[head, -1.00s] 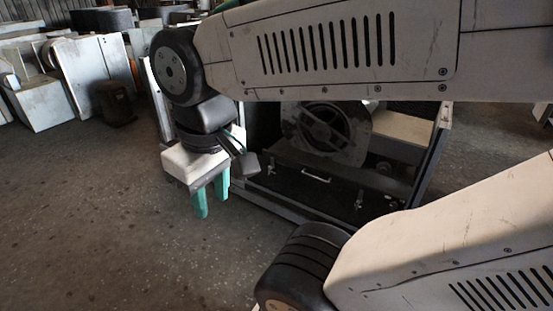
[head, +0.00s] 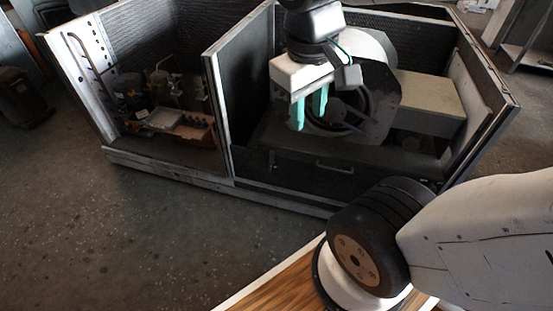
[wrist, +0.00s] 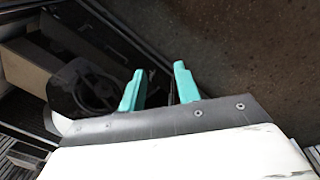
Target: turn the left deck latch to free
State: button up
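The left deck latch (head: 272,158) is a small pale fitting on the dark front face of the blower deck (head: 300,174), left of a bar handle (head: 335,167). It is too small to tell how it is turned. My gripper (head: 310,115) hangs fingers down in front of the blower, above and a little right of the latch in the head view, and apart from it. Its two green fingers stand apart with nothing held between them; they also show in the wrist view (wrist: 158,78). I cannot make out the latch in the wrist view.
The metal housing has side walls and a divider (head: 216,115). Its left bay holds pipes and a compressor (head: 130,95). The round blower (head: 345,110) and a beige box (head: 430,100) sit in the right bay. The floor (head: 150,240) in front is clear.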

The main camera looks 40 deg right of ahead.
jog(key=w+d+f+n+g+h, duration=0.1)
jog(key=w+d+n+g+h, duration=0.1)
jog(key=w+d+h, duration=0.5)
jog(key=n+t+h, duration=0.5)
jog(key=n+t, duration=0.2)
jog(key=n, duration=1.1)
send_over(269, 166)
jog(key=a, duration=0.2)
notch_tip(269, 166, down, 47)
jog(key=s+a+f+n+t+y, duration=0.1)
jog(key=s+f+n, duration=0.15)
jog(key=f, duration=0.55)
jog(key=s+a+f+n+t+y, duration=0.1)
jog(key=f+n+t+y, duration=0.15)
jog(key=f, duration=0.55)
jog(key=shift+g+h, duration=0.45)
jog(key=x, duration=0.7)
jog(key=shift+a+f, duration=0.15)
jog(key=shift+f, duration=0.05)
